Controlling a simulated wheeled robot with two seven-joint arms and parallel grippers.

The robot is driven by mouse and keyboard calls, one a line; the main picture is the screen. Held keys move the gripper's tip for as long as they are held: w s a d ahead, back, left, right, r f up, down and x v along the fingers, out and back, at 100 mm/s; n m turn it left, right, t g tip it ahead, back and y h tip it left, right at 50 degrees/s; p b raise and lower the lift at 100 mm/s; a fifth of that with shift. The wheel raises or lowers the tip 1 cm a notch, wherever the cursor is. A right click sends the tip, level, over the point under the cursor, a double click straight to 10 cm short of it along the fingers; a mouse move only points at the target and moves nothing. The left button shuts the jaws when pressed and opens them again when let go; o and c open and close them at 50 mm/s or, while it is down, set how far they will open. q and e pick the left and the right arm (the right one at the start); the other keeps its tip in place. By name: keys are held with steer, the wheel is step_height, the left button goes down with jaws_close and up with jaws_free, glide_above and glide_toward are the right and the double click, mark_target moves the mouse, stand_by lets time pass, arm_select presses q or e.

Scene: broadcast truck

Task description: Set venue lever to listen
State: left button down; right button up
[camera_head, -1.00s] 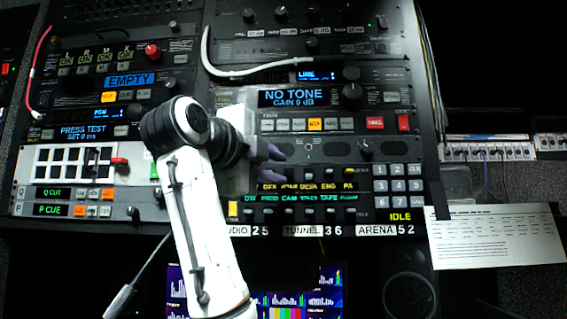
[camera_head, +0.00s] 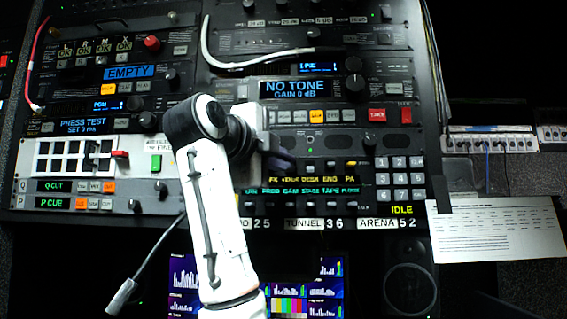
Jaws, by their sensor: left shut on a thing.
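The intercom panel (camera_head: 365,184) has a row of small levers above green and yellow name displays. The VENUE display (camera_head: 289,178) shows partly, just below my left fingers. My left gripper (camera_head: 284,159) reaches in from the left, its dark fingers at the lever place above that display. It is shut on what appears to be the venue lever, which the fingers hide. The lever's position cannot be made out. A lever above the PA display (camera_head: 350,177) has a yellow cap. My right gripper is not in view.
Above are a NO TONE screen (camera_head: 295,88) and a red TAKE button (camera_head: 376,115). A numeric keypad (camera_head: 400,178) is right of the levers. A white cable (camera_head: 245,66) loops above. A paper sheet (camera_head: 497,228) hangs at right.

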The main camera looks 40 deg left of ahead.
arm_select(q)
steer(key=shift+w+a+r+n+g+h, duration=0.1)
steer(key=shift+r+n+g+h, duration=0.35)
steer(key=shift+g, duration=0.55)
steer(key=shift+w+a+r+n+g+h, duration=0.2)
steer(key=shift+r+g, duration=0.4)
steer(key=shift+g, duration=0.4)
steer(key=shift+s+d, duration=0.1)
steer(key=shift+d, duration=0.05)
steer(key=c, duration=1.9)
jaws_free()
steer(key=shift+c, duration=0.2)
steer(key=shift+s, duration=0.1)
steer(key=b+v, duration=0.3)
steer(key=v, duration=0.7)
steer(key=shift+b, duration=0.35)
